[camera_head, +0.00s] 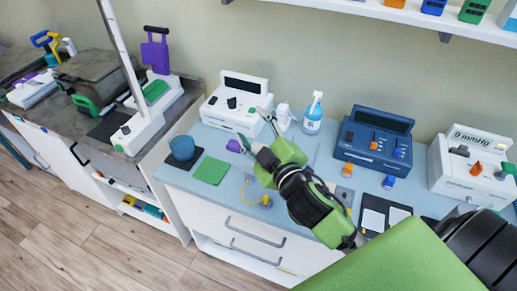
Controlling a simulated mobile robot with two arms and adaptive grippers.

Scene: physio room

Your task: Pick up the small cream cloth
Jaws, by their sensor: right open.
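I cannot make out a small cream cloth; my right arm and gripper hide part of the light blue counter (222,138). My right gripper (254,130) is open, with its fingers spread over the counter in front of a white device with a dark screen (236,103). Nothing shows between the fingers. A green square cloth (210,170) lies flat near the counter's front edge, left of the gripper. My left gripper is not in view.
A blue cup (182,148) stands left of the green cloth. A spray bottle (313,115), a small white item (283,117) and a dark blue device (373,140) stand behind my right arm. A white monitor (471,168) is at right. Below are drawers (240,226).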

